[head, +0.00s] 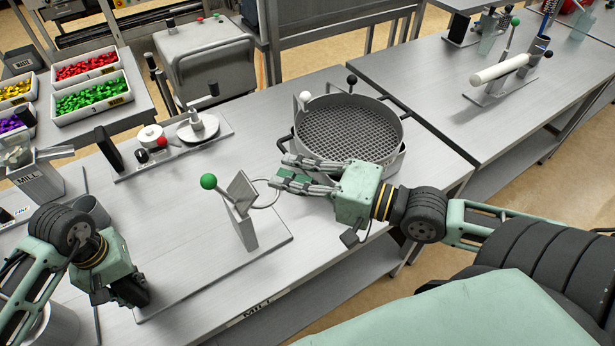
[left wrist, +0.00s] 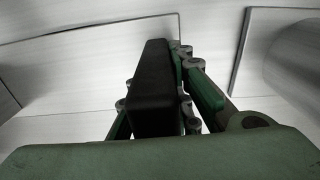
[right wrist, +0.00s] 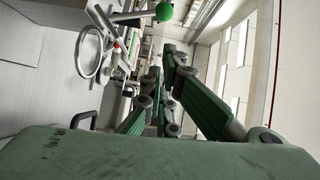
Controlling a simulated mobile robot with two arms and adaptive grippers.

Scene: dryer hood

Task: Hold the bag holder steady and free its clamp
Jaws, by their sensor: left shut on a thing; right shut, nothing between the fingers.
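The bag holder (head: 245,235) stands on a flat base plate (head: 262,256) in the middle of the near table. It has a grey upright post, a tilted plate on top, a lever with a green ball (head: 208,181) and a wire ring (head: 264,204). My left gripper (head: 138,294) is at the plate's left end. In the left wrist view it is shut on a black block (left wrist: 153,85). My right gripper (head: 282,172) is shut and empty, just behind and right of the ring. The right wrist view shows the ring (right wrist: 85,52) and green ball (right wrist: 164,11) apart from its fingers.
A round sieve (head: 350,132) stands close behind my right gripper. A device with a red knob (head: 162,142) is at the back left. A mill (head: 38,180) and a grey cup (head: 92,212) stand at the left. The table between them is clear.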

